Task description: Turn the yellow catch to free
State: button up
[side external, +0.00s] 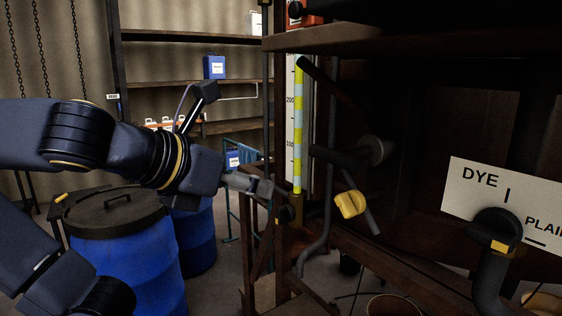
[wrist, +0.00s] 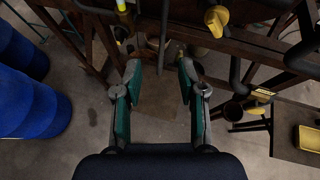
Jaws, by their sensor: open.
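A yellow lobed handle (side external: 351,204) sits on a grey pipe, right of my gripper in the side view. A yellow piece (wrist: 217,18), apparently the same handle, shows at the top of the wrist view, beyond and right of the fingers. A small dark fitting with a little yellow (side external: 284,214) sits on the frame post close to my fingertips; I cannot tell which part is the catch, and no "free" mark is legible. My gripper (side external: 272,190) points at the post. In the wrist view my gripper (wrist: 160,76) is open, with nothing between its fingers.
A striped gauge tube (side external: 298,125) rises above the fingertips. A DYE/PLAIN sign (side external: 470,185) with a black selector (side external: 497,226) is at right. Blue drums (side external: 120,255) stand below my arm. Brown frame rails (wrist: 262,48) cross beyond the fingers.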

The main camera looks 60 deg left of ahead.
jog(key=s+a+f+n+g, duration=0.1)
jog(key=a+f+n+g, duration=0.25)
jog(key=f+n, duration=0.45)
jog(key=s+a+f+n+g, duration=0.1)
jog(key=a+f+n+g, duration=0.3)
jog(key=n, duration=0.9)
jog(key=s+d+n+g+h, duration=0.2)
jog(key=d+n+h, duration=0.35)
jog(key=n, duration=0.35)
jog(key=w+a+r+g+h, duration=0.2)
jog(key=w+r+h, duration=0.1)
jog(key=w+h, duration=0.25)
jog(key=w+a+r+g+h, duration=0.2)
jog(key=w+r+h, duration=0.15)
jog(key=w, duration=0.35)
jog(key=w+a+f+n+t+h, duration=0.1)
jog(key=a+f+n+t+h, duration=0.1)
jog(key=a, duration=0.8)
jog(key=w+a+f+n+t+h, duration=0.2)
jog(key=a+f+n+t+h, duration=0.1)
jog(key=a+f, duration=0.5)
jog(key=a+n+t, duration=0.1)
jog(key=a+t, duration=0.1)
jog(key=shift+a+f+t, duration=0.25)
jog(key=shift+a+t, duration=0.05)
jog(key=shift+t, duration=0.05)
